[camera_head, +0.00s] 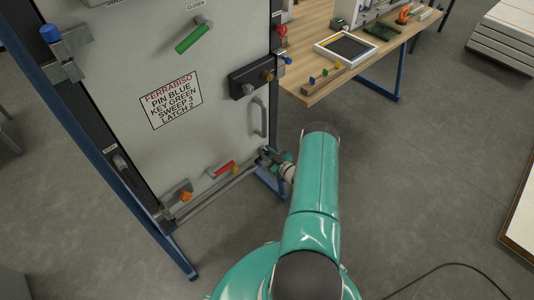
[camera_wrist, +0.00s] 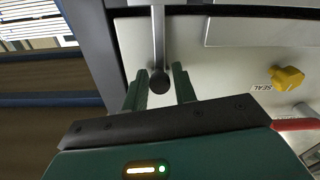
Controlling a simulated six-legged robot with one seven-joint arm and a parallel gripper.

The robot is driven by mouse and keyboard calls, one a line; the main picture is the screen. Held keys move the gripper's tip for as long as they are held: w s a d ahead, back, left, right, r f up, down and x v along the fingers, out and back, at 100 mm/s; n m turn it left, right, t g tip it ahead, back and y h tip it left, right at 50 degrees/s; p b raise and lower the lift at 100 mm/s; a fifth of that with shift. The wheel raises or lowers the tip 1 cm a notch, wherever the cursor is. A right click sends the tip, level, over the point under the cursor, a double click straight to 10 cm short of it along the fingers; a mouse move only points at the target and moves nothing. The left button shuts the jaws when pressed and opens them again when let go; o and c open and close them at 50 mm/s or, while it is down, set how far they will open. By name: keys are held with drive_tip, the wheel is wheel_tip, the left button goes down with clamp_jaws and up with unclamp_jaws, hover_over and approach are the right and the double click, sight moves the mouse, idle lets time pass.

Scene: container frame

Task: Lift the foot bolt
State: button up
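A grey rod with a dark round knob (camera_wrist: 159,82) at its end, which looks like the foot bolt, shows in the wrist view at the lower part of the pale door. My gripper (camera_wrist: 159,70) is open, with one green finger on each side of the rod and knob. Narrow gaps show beside the knob, so the fingers do not look closed on it. In the head view my gripper (camera_head: 268,156) is at the door's lower right corner, and the gripper and wrist hide the bolt there.
A yellow knob (camera_wrist: 287,78) marked SEAL and a red handle (camera_wrist: 295,124) lie to the right. The head view shows the door's pull handle (camera_head: 260,117) above, an orange knob (camera_head: 186,196) lower left, and a workbench (camera_head: 318,88) beyond. Floor at right is mostly clear.

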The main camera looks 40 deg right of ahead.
clamp_jaws()
drive_tip(key=shift+r, duration=1.55)
drive_tip(key=shift+o, duration=1.5)
unclamp_jaws()
drive_tip(key=shift+r, duration=0.1)
drive_tip(key=shift+o, duration=0.7)
drive_tip(key=s, duration=1.3)
drive_tip(key=shift+s+d, duration=0.2)
drive_tip(key=shift+s, duration=0.2)
